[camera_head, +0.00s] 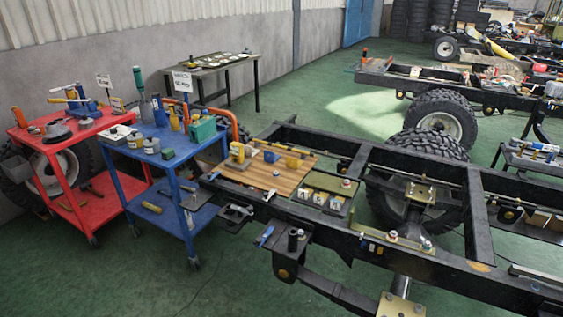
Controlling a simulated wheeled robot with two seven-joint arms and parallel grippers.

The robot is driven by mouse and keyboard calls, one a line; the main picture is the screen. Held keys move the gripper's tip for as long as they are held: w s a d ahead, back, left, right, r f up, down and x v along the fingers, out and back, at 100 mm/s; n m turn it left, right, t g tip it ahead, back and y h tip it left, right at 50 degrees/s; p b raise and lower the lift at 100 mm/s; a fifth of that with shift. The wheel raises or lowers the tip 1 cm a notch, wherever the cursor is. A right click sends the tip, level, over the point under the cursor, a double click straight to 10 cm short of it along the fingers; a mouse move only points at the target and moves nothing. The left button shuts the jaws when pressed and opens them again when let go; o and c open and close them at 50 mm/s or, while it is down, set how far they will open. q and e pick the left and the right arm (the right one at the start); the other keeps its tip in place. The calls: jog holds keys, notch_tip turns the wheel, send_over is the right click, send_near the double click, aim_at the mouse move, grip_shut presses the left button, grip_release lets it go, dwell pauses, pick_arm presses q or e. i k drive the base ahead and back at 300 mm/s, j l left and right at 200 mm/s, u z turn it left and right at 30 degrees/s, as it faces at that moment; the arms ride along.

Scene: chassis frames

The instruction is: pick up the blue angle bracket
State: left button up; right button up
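A small blue piece (271,156) sits on the wooden board (262,178) on the near end of the black chassis frame, among yellow parts. It may be the blue angle bracket, but it is too small to make out its shape. Another small blue item (265,236) lies at the front edge of the chassis frame, beside dark cylinders; I cannot tell what it is. Neither of my grippers shows in the head view.
A blue cart (176,160) and a red cart (66,143), both loaded with tools, stand to the left. The black chassis frame (430,252) fills the right, with tyres beneath and behind it. Green floor (120,285) is clear at the front left.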

aim_at(270, 158)
jog(key=i+j, duration=0.35)
jog(key=i, duration=0.25)
jog(key=i+j, duration=0.4)
jog(key=i, duration=0.15)
jog(key=i+j, duration=0.35)
jog(key=i, duration=0.25)
jog(key=i+j, duration=0.4)
jog(key=i, duration=0.2)
jog(key=i+j, duration=0.35)
jog(key=i, duration=0.2)
